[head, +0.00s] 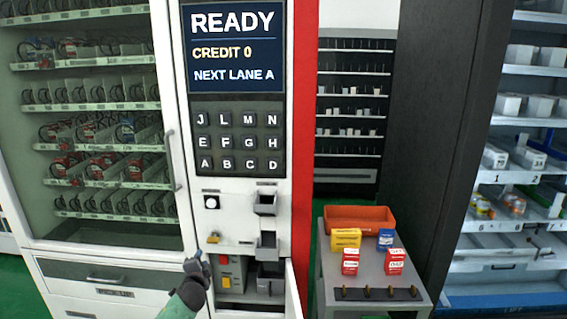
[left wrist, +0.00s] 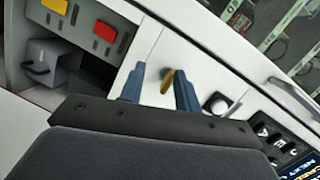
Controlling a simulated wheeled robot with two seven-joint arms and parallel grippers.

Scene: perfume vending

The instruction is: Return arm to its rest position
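My left gripper (head: 200,258) is in front of the white vending machine's control column, low and to the left of its open compartment. In the left wrist view my left gripper (left wrist: 162,76) has its two blue fingers apart. A small gold key or knob (left wrist: 167,82) on the white panel shows between the fingers, with gaps beside it. It also shows in the head view (head: 214,238), just above and right of the fingertips. My right gripper is in neither view.
The open compartment holds a red switch (head: 225,282), and its door (head: 293,292) stands open. The screen (head: 233,48) reads READY, CREDIT 0, NEXT LANE A. A grey cart (head: 340,272) to the right carries an orange tray (head: 360,228) and several small boxes.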

